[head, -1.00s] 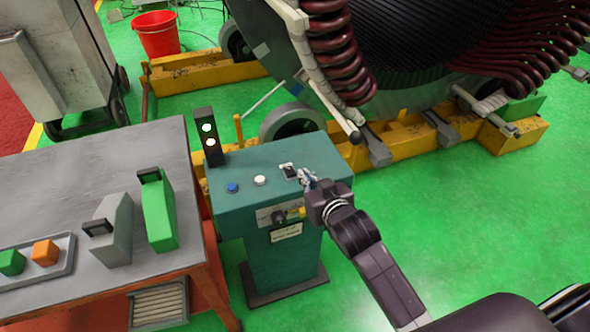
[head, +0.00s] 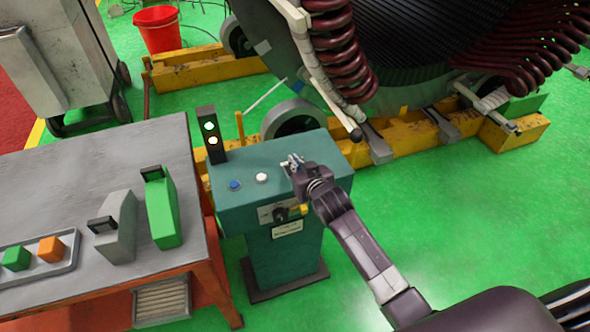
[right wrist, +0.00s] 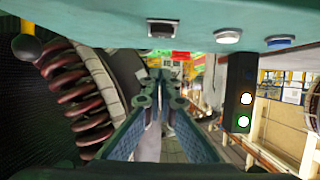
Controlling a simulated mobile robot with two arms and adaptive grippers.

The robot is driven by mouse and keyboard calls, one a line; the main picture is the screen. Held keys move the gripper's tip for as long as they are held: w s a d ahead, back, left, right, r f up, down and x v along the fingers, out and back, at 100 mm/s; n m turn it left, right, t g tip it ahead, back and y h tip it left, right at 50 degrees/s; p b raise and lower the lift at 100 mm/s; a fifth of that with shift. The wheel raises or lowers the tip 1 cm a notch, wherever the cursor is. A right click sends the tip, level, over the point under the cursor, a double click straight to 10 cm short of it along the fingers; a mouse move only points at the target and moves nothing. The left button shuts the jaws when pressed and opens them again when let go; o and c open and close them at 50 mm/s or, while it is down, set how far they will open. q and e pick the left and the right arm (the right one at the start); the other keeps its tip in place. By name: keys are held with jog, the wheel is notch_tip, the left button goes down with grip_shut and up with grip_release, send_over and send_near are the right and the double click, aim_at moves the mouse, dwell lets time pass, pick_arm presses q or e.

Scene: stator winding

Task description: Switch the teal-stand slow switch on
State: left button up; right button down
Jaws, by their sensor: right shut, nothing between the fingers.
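The teal stand (head: 275,250) stands at centre. Its top carries a blue button (head: 234,185) and a white button (head: 261,178). My right gripper (head: 293,162) is shut and empty over the top's right part, covering the small dark switch there. In the right wrist view the dark switch (right wrist: 162,28) shows on the teal surface (right wrist: 100,20), with the shut fingers (right wrist: 160,82) apart from it in the picture. Whether they touch it, and its setting, I cannot tell. The front has a dark knob (head: 281,214) and a label plate. My left gripper is not in view.
A light post (head: 211,135) with two lit lamps stands at the stand's back left. A grey table (head: 80,200) with green and grey boxes is at left. The big stator (head: 400,40) on yellow beams is behind. Green floor is free at right.

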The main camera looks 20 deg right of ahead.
aim_at(291, 169)
jog(key=shift+s+f+p, duration=0.15)
jog(key=shift+f+p, duration=0.2)
jog(key=shift+f, duration=1.7)
jog(key=f+b, duration=0.1)
jog(key=b, duration=0.2)
jog(key=shift+s+f+t, duration=0.15)
jog(key=shift+f+t, duration=0.15)
jog(key=shift+t, duration=0.1)
jog(key=shift+r, duration=0.35)
jog(key=shift+r+p, duration=0.8)
jog(key=shift+p, duration=0.2)
jog(key=shift+r, duration=0.1)
